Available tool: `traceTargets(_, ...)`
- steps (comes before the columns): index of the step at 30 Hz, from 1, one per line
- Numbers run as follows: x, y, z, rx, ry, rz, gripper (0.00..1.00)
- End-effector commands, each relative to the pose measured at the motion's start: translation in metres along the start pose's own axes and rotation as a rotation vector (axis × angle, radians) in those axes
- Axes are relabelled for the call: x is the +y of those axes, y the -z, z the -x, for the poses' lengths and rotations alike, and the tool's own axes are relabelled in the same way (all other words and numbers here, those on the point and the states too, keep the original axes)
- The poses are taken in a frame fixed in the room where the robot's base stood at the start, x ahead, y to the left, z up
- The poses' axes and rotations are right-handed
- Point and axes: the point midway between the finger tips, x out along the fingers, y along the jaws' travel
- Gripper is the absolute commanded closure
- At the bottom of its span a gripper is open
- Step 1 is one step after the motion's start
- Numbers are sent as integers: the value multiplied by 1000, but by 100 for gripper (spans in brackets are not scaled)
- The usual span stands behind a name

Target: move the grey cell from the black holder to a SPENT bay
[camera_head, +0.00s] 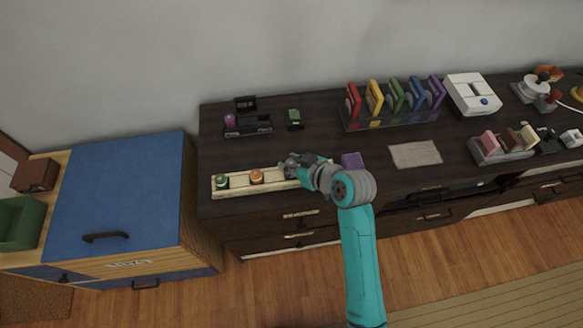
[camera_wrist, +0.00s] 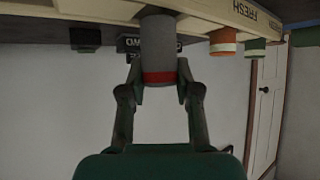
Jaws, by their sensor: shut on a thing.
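My gripper (camera_head: 292,166) is over the right part of the long cream tray (camera_head: 238,191) near the dresser's front edge. In the wrist view, which is upside down, my gripper (camera_wrist: 159,88) is shut on the grey cell (camera_wrist: 158,42) with a red band. The cell is upright at the tray (camera_wrist: 205,12); I cannot tell whether its far end is seated in a bay. An orange cell (camera_head: 256,176) and a green cell (camera_head: 222,181) stand in the tray to the left. The lettering FRESH shows on the tray. A black holder (camera_head: 248,128) with a purple piece sits behind.
A small black device with a green top (camera_head: 294,119) stands behind the tray. A purple block (camera_head: 352,161) is just right of my gripper. A rack of coloured cards (camera_head: 392,122) stands further back. A blue-topped cabinet (camera_head: 118,195) is at the left.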

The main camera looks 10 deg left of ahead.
Motion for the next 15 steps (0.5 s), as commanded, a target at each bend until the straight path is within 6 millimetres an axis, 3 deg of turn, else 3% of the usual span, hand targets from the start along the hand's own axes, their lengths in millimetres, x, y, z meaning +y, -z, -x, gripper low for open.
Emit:
traceTargets(6, 0, -23, -15, -1, 1, -1, 100)
traceTargets(15, 0, -24, -16, 0, 0, 0, 100)
